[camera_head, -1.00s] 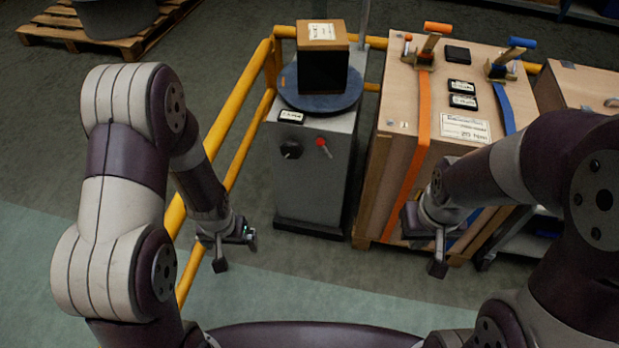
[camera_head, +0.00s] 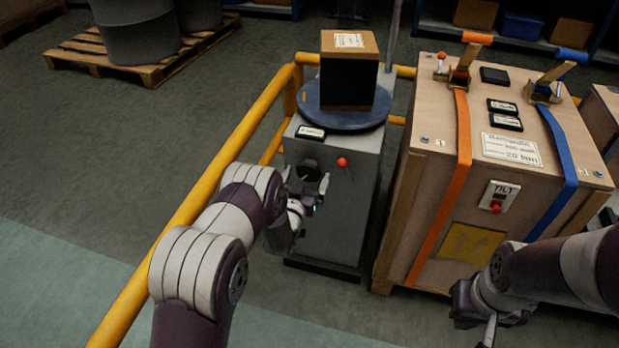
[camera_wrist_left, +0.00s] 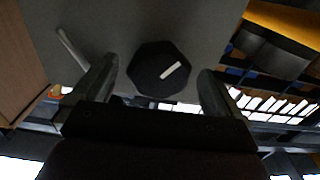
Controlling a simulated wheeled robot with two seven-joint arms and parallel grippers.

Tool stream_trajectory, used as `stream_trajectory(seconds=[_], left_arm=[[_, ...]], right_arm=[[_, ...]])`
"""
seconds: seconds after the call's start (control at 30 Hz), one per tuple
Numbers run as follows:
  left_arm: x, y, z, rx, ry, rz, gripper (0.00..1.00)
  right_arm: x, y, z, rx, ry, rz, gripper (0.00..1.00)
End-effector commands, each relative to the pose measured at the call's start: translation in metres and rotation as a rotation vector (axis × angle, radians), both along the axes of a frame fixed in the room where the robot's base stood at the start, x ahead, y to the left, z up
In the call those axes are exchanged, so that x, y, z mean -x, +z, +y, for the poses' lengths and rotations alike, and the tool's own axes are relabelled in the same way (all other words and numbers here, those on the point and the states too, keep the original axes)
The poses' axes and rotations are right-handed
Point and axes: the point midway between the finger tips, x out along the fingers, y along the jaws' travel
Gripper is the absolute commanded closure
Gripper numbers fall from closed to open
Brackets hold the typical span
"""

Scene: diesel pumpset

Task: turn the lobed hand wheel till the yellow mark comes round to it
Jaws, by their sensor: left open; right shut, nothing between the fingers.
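The dark lobed hand wheel (camera_head: 309,172) is on the front of the grey pedestal (camera_head: 345,215). In the left wrist view the wheel (camera_wrist_left: 150,62) is black and many-sided, with a short pale bar across its face. My left gripper (camera_head: 308,190) is open in front of it. In the left wrist view the fingers (camera_wrist_left: 158,88) stand on either side of the wheel; whether they touch it I cannot tell. No yellow mark can be made out near the wheel. My right gripper (camera_head: 474,318) is shut and empty, low in front of the wooden crate.
A red-tipped lever (camera_head: 342,162) sits right of the wheel. A blue turntable (camera_head: 342,120) with a box (camera_head: 349,75) tops the pedestal. A yellow rail (camera_head: 205,182) runs along the left. The strapped crate (camera_head: 415,205) stands close on the right.

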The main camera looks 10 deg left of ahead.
Motion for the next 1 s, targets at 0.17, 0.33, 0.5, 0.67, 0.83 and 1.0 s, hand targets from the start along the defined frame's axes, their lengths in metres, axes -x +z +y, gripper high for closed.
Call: stream_trajectory(seconds=[0.17,0.33,0.5,0.67,0.83,1.0], left_arm=[[-0.022,-0.001,-0.001,0.0,0.0,-0.001,0.0],[-0.026,0.0,-0.001,0.0,0.0,0.001,0.0],[-0.026,0.0,-0.001,0.0,-0.001,0.001,0.17],[-0.026,0.0,-0.001,0.0,-0.001,0.001,0.52],[-0.025,0.001,-0.001,-0.112,-0.001,-0.003,0.52],[-0.025,0.001,0.0,-0.322,-0.001,-0.009,0.53]], right_arm=[[0.0,-0.01,0.0,0.0,0.0,0.0,1.0],[0.0,-0.009,0.0,0.0,0.0,0.0,1.0],[0.0,-0.009,0.0,0.0,0.0,0.0,1.0],[0.0,-0.009,0.0,0.0,0.0,0.0,1.0],[0.0,-0.008,0.0,0.0,0.0,0.0,1.0],[0.0,-0.007,0.0,0.0,0.0,0.0,1.0]])
